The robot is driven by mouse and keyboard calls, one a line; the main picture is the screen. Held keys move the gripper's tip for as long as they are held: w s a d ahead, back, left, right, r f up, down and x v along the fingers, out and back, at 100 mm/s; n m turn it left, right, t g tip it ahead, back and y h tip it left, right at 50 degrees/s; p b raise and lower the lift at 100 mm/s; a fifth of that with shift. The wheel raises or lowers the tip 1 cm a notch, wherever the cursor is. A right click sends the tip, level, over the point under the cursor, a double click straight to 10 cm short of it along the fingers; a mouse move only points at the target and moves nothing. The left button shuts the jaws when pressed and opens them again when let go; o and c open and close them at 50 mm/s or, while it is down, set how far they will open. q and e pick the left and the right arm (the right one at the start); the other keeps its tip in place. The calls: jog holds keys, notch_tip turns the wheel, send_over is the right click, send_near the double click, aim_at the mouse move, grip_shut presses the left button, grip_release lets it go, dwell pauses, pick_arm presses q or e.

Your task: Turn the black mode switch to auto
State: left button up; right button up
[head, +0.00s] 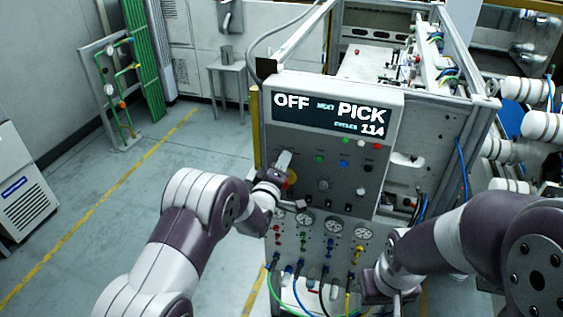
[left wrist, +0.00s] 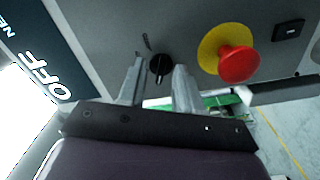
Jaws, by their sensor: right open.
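In the head view, my left gripper (head: 284,161) is at the panel's left side and hides the switch. The display (head: 330,117) reads OFF, NEXT PICK and CYCLES 114. My right gripper (head: 397,300) is open low in front of the machine, small and partly hidden by its arm.
A red emergency button (left wrist: 238,64) on a yellow disc sits close beside the switch. A black socket-like fitting (left wrist: 288,30) lies beyond it. Several gauges (head: 333,225) and coloured hoses are below the panel. Open floor (head: 90,240) lies left of the machine.

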pick_arm(q)
jog(key=shift+s+d, duration=0.15)
jog(key=c, duration=0.4)
jog(key=shift+w+a, duration=0.2)
grip_shut()
